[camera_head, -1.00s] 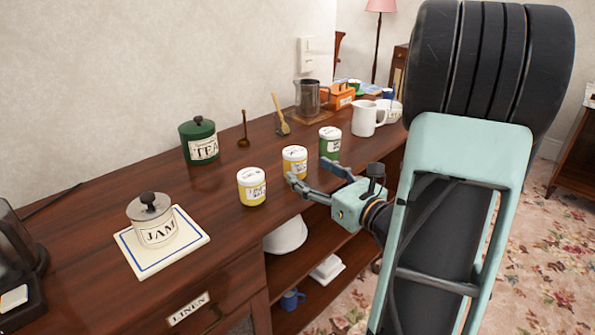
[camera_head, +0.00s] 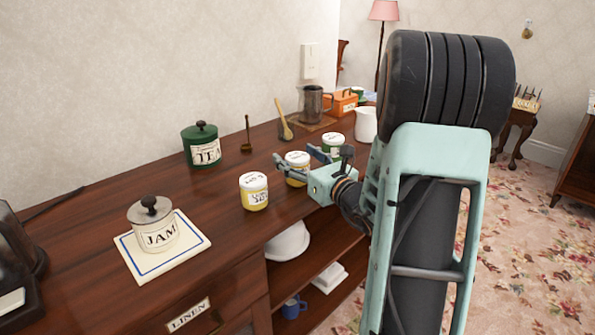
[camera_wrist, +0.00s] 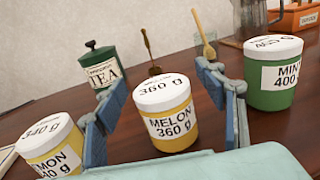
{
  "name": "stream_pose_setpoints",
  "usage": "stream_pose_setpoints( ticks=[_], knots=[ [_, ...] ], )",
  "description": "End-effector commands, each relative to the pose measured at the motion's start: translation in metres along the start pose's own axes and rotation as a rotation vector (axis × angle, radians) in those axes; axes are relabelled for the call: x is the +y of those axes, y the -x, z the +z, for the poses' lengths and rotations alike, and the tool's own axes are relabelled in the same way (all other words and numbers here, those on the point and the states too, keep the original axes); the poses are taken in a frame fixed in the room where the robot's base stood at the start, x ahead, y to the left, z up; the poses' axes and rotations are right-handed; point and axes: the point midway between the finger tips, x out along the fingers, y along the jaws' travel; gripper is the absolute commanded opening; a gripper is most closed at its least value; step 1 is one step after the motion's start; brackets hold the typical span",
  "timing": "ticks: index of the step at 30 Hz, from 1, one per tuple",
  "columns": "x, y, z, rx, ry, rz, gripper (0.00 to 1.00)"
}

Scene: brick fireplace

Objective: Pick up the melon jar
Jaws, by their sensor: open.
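The melon jar (camera_wrist: 172,122), yellow with a white lid and a "MELON 360 g" label, stands upright on the wooden sideboard. It also shows in the head view (camera_head: 296,174), partly behind my gripper (camera_head: 294,154). In the wrist view my gripper (camera_wrist: 163,88) is open, with one blue-grey finger on each side of the jar. A gap shows between the jar and each finger, so it is not gripped. The lower part of the jar is partly hidden by my gripper's body in the head view.
A yellow lemon jar (camera_wrist: 54,150) stands just left and a green mint jar (camera_wrist: 273,80) just right. Behind are the green tea tin (camera_head: 201,145) and a wooden spoon (camera_head: 284,122). The jam pot (camera_head: 153,225) sits far left. The sideboard's front edge is close.

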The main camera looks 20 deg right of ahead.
Motion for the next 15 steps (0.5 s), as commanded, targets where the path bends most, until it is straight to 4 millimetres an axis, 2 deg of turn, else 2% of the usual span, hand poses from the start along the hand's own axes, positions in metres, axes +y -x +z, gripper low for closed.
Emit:
stream_pose_setpoints(
  ticks=[6,15],
  knots=[
    [-0.0003,-0.0008,0.0001,0.000,0.000,-0.001,0.64],
    [-0.0003,-0.0006,0.0001,0.000,0.000,-0.001,0.32]
  ],
)
